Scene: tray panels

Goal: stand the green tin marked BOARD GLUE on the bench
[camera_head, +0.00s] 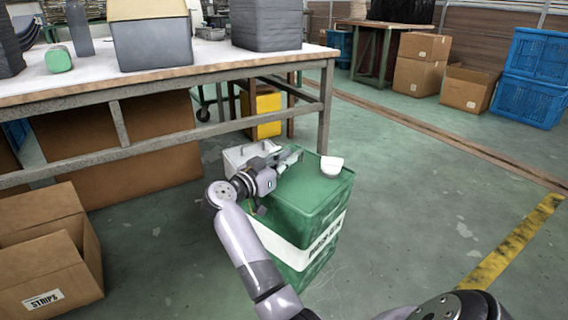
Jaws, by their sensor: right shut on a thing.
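A large green tin (315,199) with a white label band is below and to the right of the bench, in front of the floor. The lettering on its band is slanted and too small to read surely. A white cap (332,163) sits on its top. My right gripper (291,158) is at the left part of the tin's top, shut on the tin; the exact grip point is hard to see. The tin looks upright; I cannot tell whether it touches the floor. The bench (178,80) has a pale top and metal legs. My left gripper is not in view.
On the bench are a grey bin (152,42), a dark grey block (266,24) and a small green object (58,59). A pale grey box (236,156) is behind the tin. An open carton (47,246) marked STRIPS is at lower left.

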